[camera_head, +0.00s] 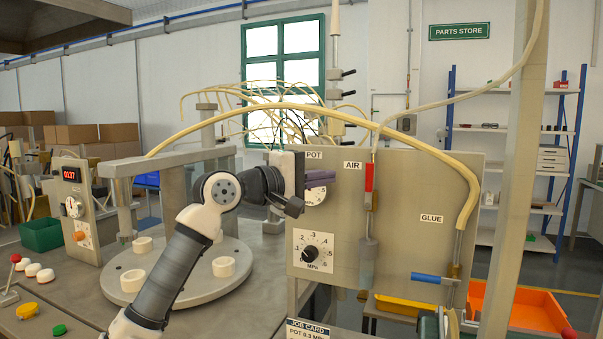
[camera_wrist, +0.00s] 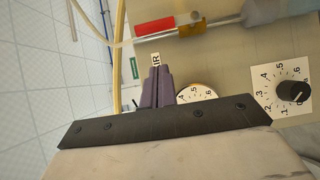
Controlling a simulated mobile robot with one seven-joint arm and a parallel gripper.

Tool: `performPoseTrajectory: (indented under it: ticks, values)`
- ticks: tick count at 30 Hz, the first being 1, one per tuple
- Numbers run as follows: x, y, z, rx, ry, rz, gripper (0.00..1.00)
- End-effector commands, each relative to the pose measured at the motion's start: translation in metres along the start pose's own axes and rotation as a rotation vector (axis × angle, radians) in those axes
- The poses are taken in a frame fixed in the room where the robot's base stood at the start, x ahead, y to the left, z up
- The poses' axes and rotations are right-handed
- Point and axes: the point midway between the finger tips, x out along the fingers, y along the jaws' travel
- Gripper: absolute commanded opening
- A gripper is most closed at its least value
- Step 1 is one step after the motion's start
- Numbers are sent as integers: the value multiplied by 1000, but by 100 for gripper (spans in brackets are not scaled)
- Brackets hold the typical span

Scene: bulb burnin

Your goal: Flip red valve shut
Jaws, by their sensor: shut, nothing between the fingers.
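The red valve handle (camera_head: 369,177) is upright on the panel under the AIR label (camera_head: 352,165), in line with its hose. In the wrist view the red handle (camera_wrist: 155,27) lies along the line, beside a brass valve body (camera_wrist: 190,22). My gripper (camera_head: 330,177) is to the left of the red handle, in front of the POT gauge, and appears apart from it. In the wrist view its purple fingers (camera_wrist: 160,72) are together and empty, pointing toward the AIR label (camera_wrist: 156,62). The arm covers part of the POT gauge (camera_head: 315,196).
A knob dial (camera_head: 313,251) sits lower left on the panel (camera_head: 410,245). A blue valve handle (camera_head: 435,279) lies level under the GLUE label (camera_head: 432,219). A pale hose arches over the panel. A round plate (camera_head: 190,283) with white cups stands left of the arm.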

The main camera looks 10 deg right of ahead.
Motion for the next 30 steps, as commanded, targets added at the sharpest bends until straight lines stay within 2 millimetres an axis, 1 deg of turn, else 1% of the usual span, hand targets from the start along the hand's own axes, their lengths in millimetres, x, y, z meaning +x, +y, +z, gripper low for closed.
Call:
performPoseTrajectory:
  ticks: [1,3,6,10,15,30]
  values:
    - [12,3,1,-1,-2,0,0]
    - [23,3,4,1,-2,-1,0]
    - [32,2,16,2,-1,0,0]
    - [41,1,24,1,0,0,0]
    - [45,0,28,0,0,1,0]
    - [46,2,30,24,1,-16,0]
